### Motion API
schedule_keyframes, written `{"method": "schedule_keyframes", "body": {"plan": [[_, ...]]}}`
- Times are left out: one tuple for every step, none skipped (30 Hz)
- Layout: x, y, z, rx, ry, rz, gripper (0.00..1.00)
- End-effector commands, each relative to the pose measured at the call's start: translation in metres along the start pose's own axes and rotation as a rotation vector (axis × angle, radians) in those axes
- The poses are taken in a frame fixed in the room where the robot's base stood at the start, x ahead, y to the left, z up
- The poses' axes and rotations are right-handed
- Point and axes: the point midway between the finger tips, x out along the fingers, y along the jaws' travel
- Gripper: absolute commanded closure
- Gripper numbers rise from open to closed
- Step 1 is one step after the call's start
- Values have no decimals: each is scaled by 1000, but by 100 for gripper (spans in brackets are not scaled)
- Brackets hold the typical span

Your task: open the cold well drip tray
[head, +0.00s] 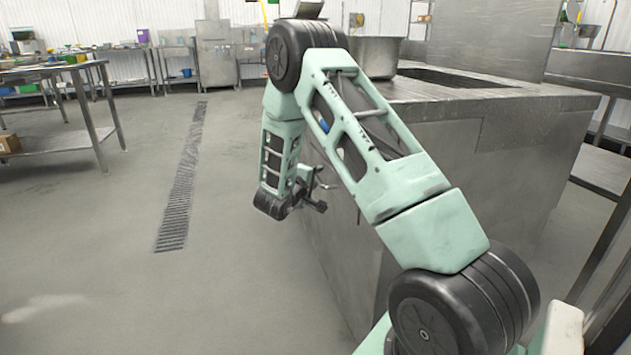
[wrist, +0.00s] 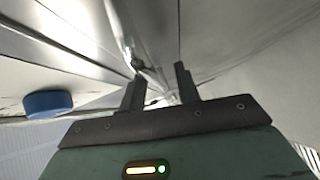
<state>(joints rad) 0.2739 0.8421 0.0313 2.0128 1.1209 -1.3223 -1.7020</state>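My gripper (head: 318,195) is low beside the left side of the large steel counter (head: 440,185) in the head view. In the wrist view my gripper (wrist: 159,78) has its two dark fingers apart, with metal surfaces close beyond them. A narrow metal part shows near the left fingertip; I cannot tell whether it is touched or lies between the fingers. I cannot make out the cold well drip tray for certain in either view. My arm hides part of the counter's left side.
A steel pot (head: 376,55) stands on the counter by a dark rectangular opening (head: 450,78). A blue round thing (wrist: 47,103) is left of the fingers. A floor drain grate (head: 180,190) runs through clear floor on the left. A steel table (head: 60,120) stands farther left.

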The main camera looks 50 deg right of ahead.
Motion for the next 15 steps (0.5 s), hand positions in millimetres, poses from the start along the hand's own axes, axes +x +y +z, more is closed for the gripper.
{"method": "schedule_keyframes", "body": {"plan": [[2, 0, 0, 0, -1, 0, 68], [2, 0, 0, 0, -1, 0, 68], [3, 0, 0, 0, 0, 0, 68], [3, 0, 0, 0, 0, 0, 68], [3, 0, 0, 0, 0, 0, 68], [2, 0, 0, 0, 0, 0, 68], [2, 0, 0, 0, 0, 0, 68], [2, 0, 0, 0, 0, 0, 68], [2, 0, 0, 0, 0, 0, 70], [2, 0, 0, 0, 0, 0, 79], [2, 0, 0, 0, 0, 0, 87], [2, 0, 0, 0, 0, 0, 98], [2, 0, 0, 0, 0, 0, 100], [2, 0, 0, 0, 0, 0, 100], [2, 0, 0, 0, 0, 0, 100]]}}
